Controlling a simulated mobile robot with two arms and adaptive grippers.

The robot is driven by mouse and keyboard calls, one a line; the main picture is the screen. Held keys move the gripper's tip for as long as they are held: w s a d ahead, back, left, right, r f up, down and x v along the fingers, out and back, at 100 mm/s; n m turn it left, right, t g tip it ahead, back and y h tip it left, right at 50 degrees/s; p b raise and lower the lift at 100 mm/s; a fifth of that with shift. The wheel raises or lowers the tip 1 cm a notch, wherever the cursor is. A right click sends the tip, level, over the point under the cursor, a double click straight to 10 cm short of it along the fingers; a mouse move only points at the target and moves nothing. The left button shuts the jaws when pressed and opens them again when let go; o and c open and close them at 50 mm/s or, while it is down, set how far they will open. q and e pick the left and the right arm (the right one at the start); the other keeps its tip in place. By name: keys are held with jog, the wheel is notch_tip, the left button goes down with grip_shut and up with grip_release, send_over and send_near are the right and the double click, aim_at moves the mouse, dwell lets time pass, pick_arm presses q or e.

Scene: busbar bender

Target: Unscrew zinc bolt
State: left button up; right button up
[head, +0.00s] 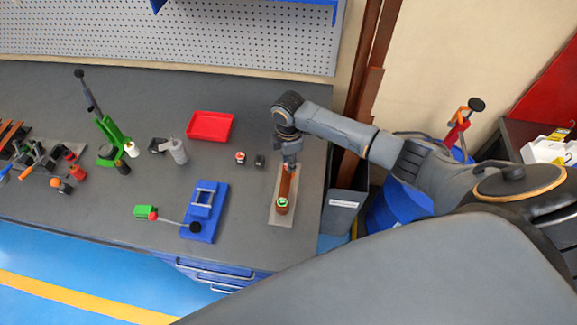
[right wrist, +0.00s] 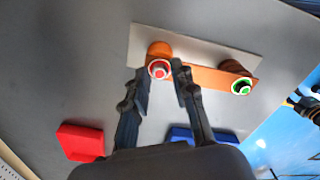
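A copper-coloured busbar (head: 286,184) lies on a pale plate (head: 273,210) on the bench; the busbar (right wrist: 203,75) and plate (right wrist: 140,38) also show in the right wrist view. A bolt with a green ring (right wrist: 242,86) is at one end, seen in the head view too (head: 282,202). A bolt with a red ring and pale rim (right wrist: 158,69) is at the other end. I cannot tell which is zinc. My right gripper (head: 289,165) points down over the red-ringed end. In the wrist view its fingers (right wrist: 158,72) stand apart on either side of that bolt.
A blue fixture with a lever (head: 204,212) and a red tray (head: 210,126) are left of the plate. Two small parts (head: 250,159) lie nearby. A grey bin (head: 344,205) stands past the bench's right edge. Several tools crowd the far left.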

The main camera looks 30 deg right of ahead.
jog(key=shift+m, duration=0.5)
grip_shut()
